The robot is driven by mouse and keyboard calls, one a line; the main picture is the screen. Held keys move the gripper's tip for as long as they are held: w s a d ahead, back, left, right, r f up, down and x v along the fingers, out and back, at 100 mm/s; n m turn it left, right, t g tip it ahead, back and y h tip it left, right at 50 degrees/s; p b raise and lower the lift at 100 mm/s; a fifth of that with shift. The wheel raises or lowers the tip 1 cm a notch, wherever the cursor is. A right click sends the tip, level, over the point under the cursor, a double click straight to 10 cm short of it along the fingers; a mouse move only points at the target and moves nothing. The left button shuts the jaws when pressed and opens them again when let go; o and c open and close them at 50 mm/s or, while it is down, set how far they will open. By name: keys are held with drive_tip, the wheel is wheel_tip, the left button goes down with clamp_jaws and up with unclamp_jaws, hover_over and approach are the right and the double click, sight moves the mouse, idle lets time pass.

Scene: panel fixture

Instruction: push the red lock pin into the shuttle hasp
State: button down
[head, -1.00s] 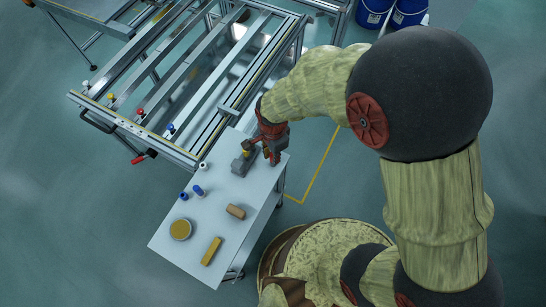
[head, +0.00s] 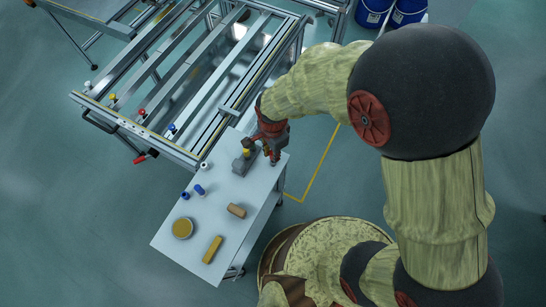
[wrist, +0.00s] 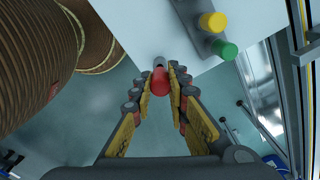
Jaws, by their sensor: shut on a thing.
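A red pin with a rounded head (wrist: 160,82) sits between the fingertips of my gripper (wrist: 161,84) in the wrist view. A short grey end of it shows beyond the tips, over the bench top. In the head view my gripper (head: 270,156) points down at the bench's far right end, beside a grey block (head: 240,165); its fingers hide the pin there. A red-ended handle (head: 146,157) hangs at the front edge of the panel frame (head: 190,154). I cannot make out which part is the shuttle hasp.
The bench (head: 207,228) holds blue-capped pieces (head: 198,190), a round yellow-topped dish (head: 182,228), a brown block (head: 236,211) and a yellow bar (head: 212,249). The grey block carries yellow (wrist: 212,22) and green (wrist: 225,48) knobs. Colored knobs (head: 142,112) line the frame's front rail.

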drive_tip(key=shift+r, duration=0.25)
idle(0.3)
drive_tip(key=shift+r+p, duration=2.2)
drive_tip(key=shift+r, duration=0.3)
drive_tip(key=c, duration=2.2)
unclamp_jaws()
drive_tip(key=shift+c, duration=0.2)
clamp_jaws()
